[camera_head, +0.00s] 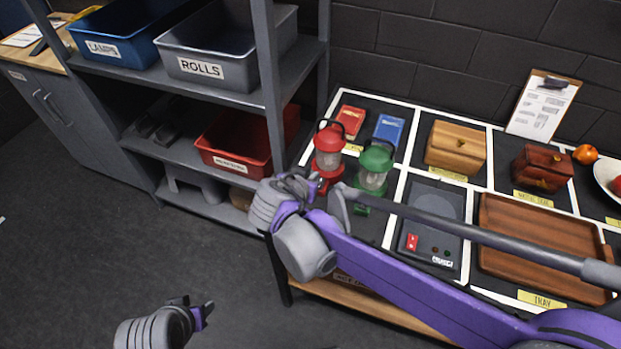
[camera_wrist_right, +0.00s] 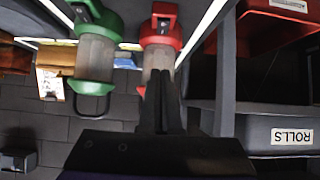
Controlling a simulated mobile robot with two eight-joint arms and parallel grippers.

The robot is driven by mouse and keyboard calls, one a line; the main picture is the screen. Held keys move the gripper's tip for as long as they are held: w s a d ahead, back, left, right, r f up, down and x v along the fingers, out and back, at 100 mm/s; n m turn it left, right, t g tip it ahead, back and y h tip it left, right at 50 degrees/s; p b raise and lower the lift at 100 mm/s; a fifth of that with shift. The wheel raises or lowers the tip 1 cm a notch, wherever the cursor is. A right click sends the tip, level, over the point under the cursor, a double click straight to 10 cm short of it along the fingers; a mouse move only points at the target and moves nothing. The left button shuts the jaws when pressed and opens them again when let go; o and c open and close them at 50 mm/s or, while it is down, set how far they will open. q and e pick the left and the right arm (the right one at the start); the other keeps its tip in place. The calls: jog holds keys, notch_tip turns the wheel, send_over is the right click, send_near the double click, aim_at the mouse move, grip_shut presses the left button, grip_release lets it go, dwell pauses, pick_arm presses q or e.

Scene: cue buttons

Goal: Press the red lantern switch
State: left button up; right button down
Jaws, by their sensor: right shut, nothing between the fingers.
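The red lantern (camera_head: 329,149) stands upright on the marked table, left of the green lantern (camera_head: 374,168). In the right wrist view the red lantern (camera_wrist_right: 162,35) appears upside down, with a dark patch on its red base; I cannot tell for sure whether that is the switch. The green lantern (camera_wrist_right: 96,58) is beside it. My right gripper (camera_wrist_right: 162,76) is shut and empty, its fingertips in front of the red lantern's clear body; contact cannot be told. In the head view my right gripper (camera_head: 312,183) is at the lantern's base, partly covering it. My left gripper (camera_head: 205,311) hangs low over the floor.
A grey shelf holds a ROLLS bin (camera_head: 228,45), a LAMPS bin (camera_head: 125,35) and a red bin (camera_head: 245,150) left of the lanterns. Two books, a wooden box (camera_head: 455,148), a panel with a red switch (camera_head: 412,242) and a brown tray (camera_head: 545,250) share the table.

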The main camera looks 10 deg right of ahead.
aim_at(324, 173)
jog(key=x, duration=0.6)
jog(key=shift+b, duration=0.3)
jog(key=f, duration=0.3)
jog(key=shift+w+d+f, duration=0.25)
jog(key=shift+w, duration=0.1)
jog(key=shift+f+b, duration=0.3)
jog(key=shift+f, duration=0.15)
jog(key=shift+w+d+f+g+y, duration=0.1)
jog(key=shift+w+d+g+y, duration=0.05)
jog(key=shift+g+y, duration=0.15)
jog(key=shift+f, duration=0.1)
jog(key=shift+w+d+r+p, duration=0.3)
jog(key=shift+w+d+p, duration=0.1)
jog(key=shift+w, duration=0.2)
